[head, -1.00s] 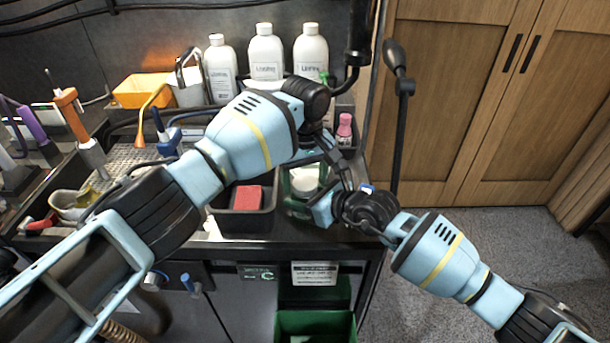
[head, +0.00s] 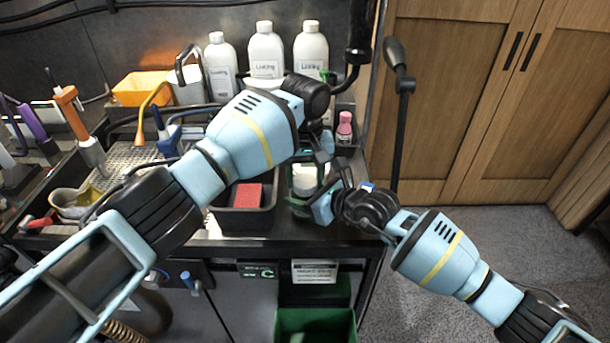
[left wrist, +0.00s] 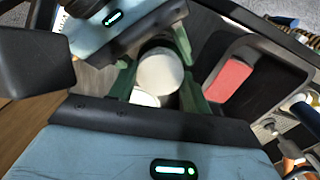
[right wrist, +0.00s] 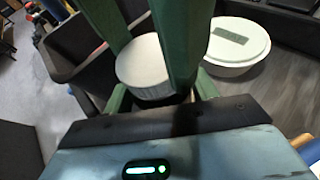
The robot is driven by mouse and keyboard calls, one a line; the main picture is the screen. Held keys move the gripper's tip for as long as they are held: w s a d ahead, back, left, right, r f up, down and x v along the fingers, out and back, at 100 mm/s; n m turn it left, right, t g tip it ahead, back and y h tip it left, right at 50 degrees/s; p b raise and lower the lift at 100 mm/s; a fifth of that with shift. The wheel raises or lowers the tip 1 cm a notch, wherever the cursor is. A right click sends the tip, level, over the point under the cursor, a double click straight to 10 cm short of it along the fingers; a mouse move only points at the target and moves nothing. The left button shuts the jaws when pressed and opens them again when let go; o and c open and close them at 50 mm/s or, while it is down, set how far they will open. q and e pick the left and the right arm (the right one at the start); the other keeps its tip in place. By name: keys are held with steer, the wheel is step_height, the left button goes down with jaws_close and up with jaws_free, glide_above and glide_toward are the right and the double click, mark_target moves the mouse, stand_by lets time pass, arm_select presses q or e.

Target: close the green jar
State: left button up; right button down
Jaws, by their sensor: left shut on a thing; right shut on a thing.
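A white round piece (left wrist: 160,70), like a jar or lid top, sits between green fingers; it also shows in the right wrist view (right wrist: 145,68). My left gripper (left wrist: 158,84) is shut at it from above. My right gripper (right wrist: 157,92) is shut low at its sides. Overlapping fingers hide which part each one grips. In the head view, white (head: 308,180) shows between the grippers.
A dark bin with a red block (head: 247,196) stands just left of the grippers. A pink bottle (head: 344,127) and white bottles (head: 266,54) stand behind. The counter's front edge (head: 250,245) is close below, with a green bin (head: 315,328) under it.

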arm_select(q)
steer(key=o, duration=1.1)
steer(key=shift+r, duration=2.25)
steer(key=shift+c, duration=0.4)
steer(key=shift+r+n, duration=1.7)
steer(key=shift+r, duration=0.05)
